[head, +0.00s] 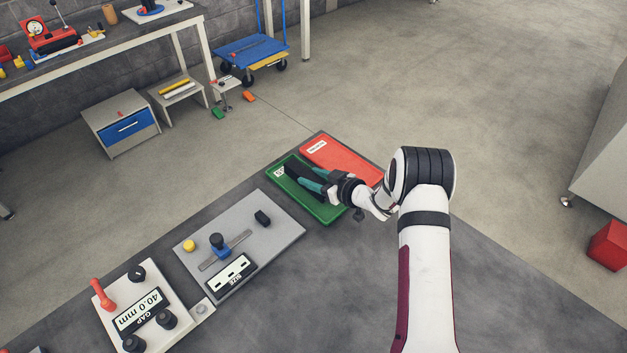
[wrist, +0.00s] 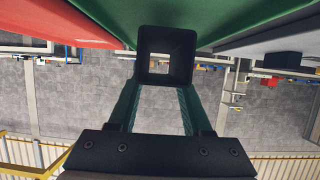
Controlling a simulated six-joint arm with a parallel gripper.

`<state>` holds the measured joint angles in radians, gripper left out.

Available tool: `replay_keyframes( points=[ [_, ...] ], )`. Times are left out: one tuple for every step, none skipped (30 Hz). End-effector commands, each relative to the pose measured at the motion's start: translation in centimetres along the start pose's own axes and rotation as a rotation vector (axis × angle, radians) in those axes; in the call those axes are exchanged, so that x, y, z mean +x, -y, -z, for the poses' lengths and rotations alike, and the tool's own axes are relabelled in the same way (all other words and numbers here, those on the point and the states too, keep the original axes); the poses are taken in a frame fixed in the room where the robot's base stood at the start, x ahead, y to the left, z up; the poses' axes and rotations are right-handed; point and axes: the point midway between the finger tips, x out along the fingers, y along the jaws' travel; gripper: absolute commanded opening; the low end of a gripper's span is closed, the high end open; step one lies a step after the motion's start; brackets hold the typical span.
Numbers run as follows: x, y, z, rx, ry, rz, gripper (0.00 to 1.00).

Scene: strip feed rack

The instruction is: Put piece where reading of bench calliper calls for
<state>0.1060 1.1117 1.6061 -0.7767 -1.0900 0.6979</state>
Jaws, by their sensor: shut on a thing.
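My gripper (head: 304,178) is over the green tray (head: 325,214), its teal fingers pointing left in the head view. It is shut on a black, hollow, square-section piece (wrist: 165,42), which shows between the fingers in the wrist view. I cannot tell whether the piece touches the tray. The red tray (head: 338,153) lies beside the green one; its label is too small to read. The bench calliper (head: 270,248) is a grey plate with a slide, and its SIZE display (head: 230,275) shows only dashes. A GAP panel (head: 141,311) reads 40.0 mm.
A yellow knob (head: 188,245) and a small black block (head: 262,217) are on the calliper plate. A red lever (head: 102,294) and black knobs are on the GAP panel. Right of the calliper, the bench top (head: 320,285) is bare. The trays lie near the bench's far edge.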

Motion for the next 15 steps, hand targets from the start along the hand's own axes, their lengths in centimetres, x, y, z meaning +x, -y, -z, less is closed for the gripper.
replay_keyframes(
  points=[
    [0.29,-0.04,-0.68,0.000,-0.001,-0.001,0.00],
    [0.40,-0.04,-0.95,-0.001,-0.002,0.000,0.00],
    [0.49,-0.06,-1.14,-0.003,-0.003,-0.001,0.00],
    [0.52,-0.06,-1.19,-0.003,-0.003,-0.001,0.00],
    [0.52,-0.07,-1.19,-0.004,-0.004,-0.001,0.00],
    [0.51,-0.07,-1.16,-0.004,-0.004,-0.001,0.00],
    [0.50,-0.08,-1.15,-0.004,-0.004,-0.001,0.00],
    [0.49,-0.07,-1.15,-0.004,-0.004,-0.001,0.00],
    [0.49,-0.07,-1.15,-0.003,-0.004,-0.001,0.00],
    [0.49,-0.07,-1.17,-0.003,-0.003,-0.001,0.00],
    [0.52,-0.07,-1.23,-0.003,-0.003,-0.001,0.00],
    [0.56,-0.07,-1.35,-0.003,-0.003,0.000,0.00],
    [0.60,-0.07,-1.45,-0.003,-0.003,0.000,0.00],
    [0.59,-0.05,-1.47,-0.002,-0.002,0.000,0.55],
    [0.58,-0.05,-1.46,-0.002,-0.002,0.000,0.62]
  ],
)
